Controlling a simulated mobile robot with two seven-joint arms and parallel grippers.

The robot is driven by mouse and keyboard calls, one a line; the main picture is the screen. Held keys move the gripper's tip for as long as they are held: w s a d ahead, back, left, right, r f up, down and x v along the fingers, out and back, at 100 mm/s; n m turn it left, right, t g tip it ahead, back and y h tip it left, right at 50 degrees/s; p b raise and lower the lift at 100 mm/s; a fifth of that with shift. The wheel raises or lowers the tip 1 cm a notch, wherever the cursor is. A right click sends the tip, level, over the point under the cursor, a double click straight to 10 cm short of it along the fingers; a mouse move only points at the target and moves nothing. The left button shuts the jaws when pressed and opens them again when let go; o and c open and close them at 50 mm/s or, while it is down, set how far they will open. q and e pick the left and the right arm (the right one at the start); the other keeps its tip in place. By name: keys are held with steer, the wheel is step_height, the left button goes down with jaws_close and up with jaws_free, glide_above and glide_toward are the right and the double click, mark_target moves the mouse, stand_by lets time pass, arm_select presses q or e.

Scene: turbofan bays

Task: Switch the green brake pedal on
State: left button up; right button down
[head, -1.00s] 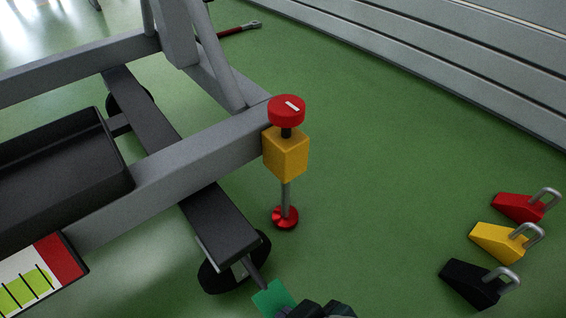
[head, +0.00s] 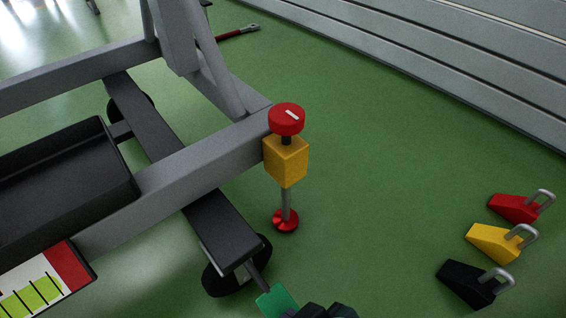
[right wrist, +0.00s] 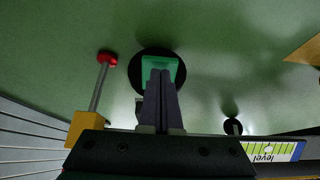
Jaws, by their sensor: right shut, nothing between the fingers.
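The green brake pedal (head: 277,300) sticks out low from the black caster wheel (head: 238,268) at the front corner of the grey stand. It also shows in the right wrist view (right wrist: 174,68), in front of the dark wheel disc. My right gripper (right wrist: 163,75) is shut and empty, with its fingertips over the pedal's middle. I cannot tell whether they touch it. In the head view the dark gripper (head: 325,311) shows at the bottom edge, beside the pedal and partly cut off. My left gripper is not in view.
A jack with a red knob (head: 286,119), yellow block (head: 286,160) and red foot (head: 286,220) stands close to the pedal. Green floor between is clear.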

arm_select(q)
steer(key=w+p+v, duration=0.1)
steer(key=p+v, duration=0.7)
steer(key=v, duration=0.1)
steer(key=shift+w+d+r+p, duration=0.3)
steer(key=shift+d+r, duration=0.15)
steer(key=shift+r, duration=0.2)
arm_select(e)
steer(key=s+d+r, duration=0.5)
steer(key=s+r, duration=0.2)
steer(key=s, duration=0.1)
steer(key=shift+d+r, duration=0.35)
steer(key=shift+r, duration=0.05)
